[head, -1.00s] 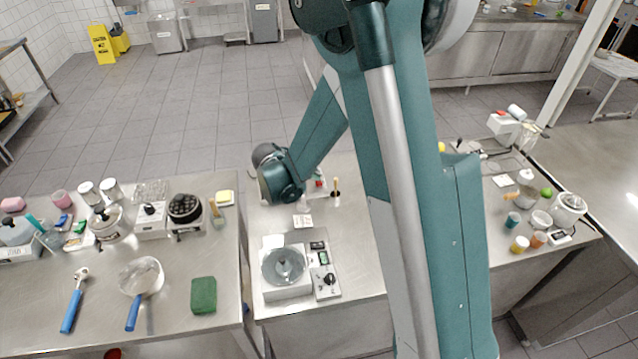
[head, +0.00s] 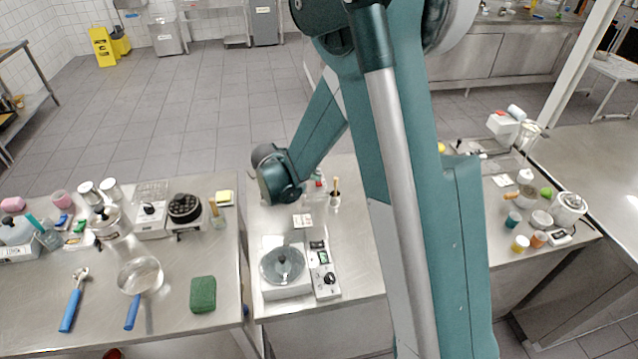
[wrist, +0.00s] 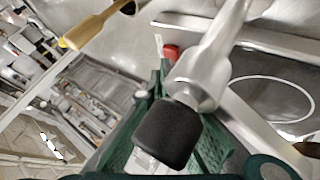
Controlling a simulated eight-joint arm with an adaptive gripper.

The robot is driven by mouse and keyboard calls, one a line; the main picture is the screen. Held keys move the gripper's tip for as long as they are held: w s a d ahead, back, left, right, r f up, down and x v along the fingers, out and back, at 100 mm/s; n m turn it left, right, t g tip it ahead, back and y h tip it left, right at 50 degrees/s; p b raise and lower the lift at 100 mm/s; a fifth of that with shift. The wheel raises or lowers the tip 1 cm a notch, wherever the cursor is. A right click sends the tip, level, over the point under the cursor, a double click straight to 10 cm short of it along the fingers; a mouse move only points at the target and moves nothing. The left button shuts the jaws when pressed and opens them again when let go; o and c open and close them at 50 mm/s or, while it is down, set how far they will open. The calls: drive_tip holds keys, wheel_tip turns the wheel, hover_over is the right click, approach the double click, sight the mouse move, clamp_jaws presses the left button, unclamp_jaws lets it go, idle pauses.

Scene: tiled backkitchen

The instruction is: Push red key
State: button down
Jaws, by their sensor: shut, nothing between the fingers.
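A small red piece (wrist: 171,51), which may be the red key, shows near the top middle of the wrist view, just beyond my gripper (wrist: 163,75). A little red (head: 318,184) also shows beside my wrist in the head view, on the middle table. My gripper's green fingers are shut and empty. A black block on a metal stem (wrist: 168,133) covers part of them in the wrist view. I cannot tell whether the fingers touch the red piece. In the head view my own wrist hides the gripper.
A wooden-handled tool (head: 335,190) stands right of my wrist; its handle (wrist: 90,27) shows in the wrist view. Nearer on the middle table (head: 355,262) are a small card (head: 302,221) and a device with a lidded round dish (head: 283,266).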

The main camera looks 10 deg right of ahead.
drive_tip(key=shift+s+d+f, duration=0.1)
drive_tip(key=shift+s+f, duration=0.1)
drive_tip(key=shift+f, duration=0.3)
drive_tip(key=shift+s+d+f, duration=0.1)
drive_tip(key=shift+s+f, duration=0.05)
drive_tip(key=shift+f, duration=0.3)
drive_tip(key=shift+w+d+r, duration=0.1)
drive_tip(key=shift+w+r, duration=0.05)
drive_tip(key=shift+r, duration=0.15)
drive_tip(key=shift+w+r, duration=0.15)
drive_tip(key=shift+r, duration=0.15)
drive_tip(key=shift+w+r, duration=0.2)
drive_tip(key=shift+r, duration=0.3)
drive_tip(key=shift+w+d+r+p, duration=0.2)
drive_tip(key=shift+p, duration=0.2)
drive_tip(key=shift+s+a+r+p, duration=0.1)
drive_tip(key=shift+a+r+p, duration=0.05)
drive_tip(key=shift+r, duration=0.25)
drive_tip(key=shift+s+a+r+p, duration=0.1)
drive_tip(key=shift+r+p, duration=0.05)
drive_tip(key=shift+r, duration=0.25)
drive_tip(key=shift+w+d+r, duration=0.1)
drive_tip(key=shift+r, duration=0.15)
drive_tip(key=shift+r+p, duration=0.5)
drive_tip(key=shift+r, duration=0.7)
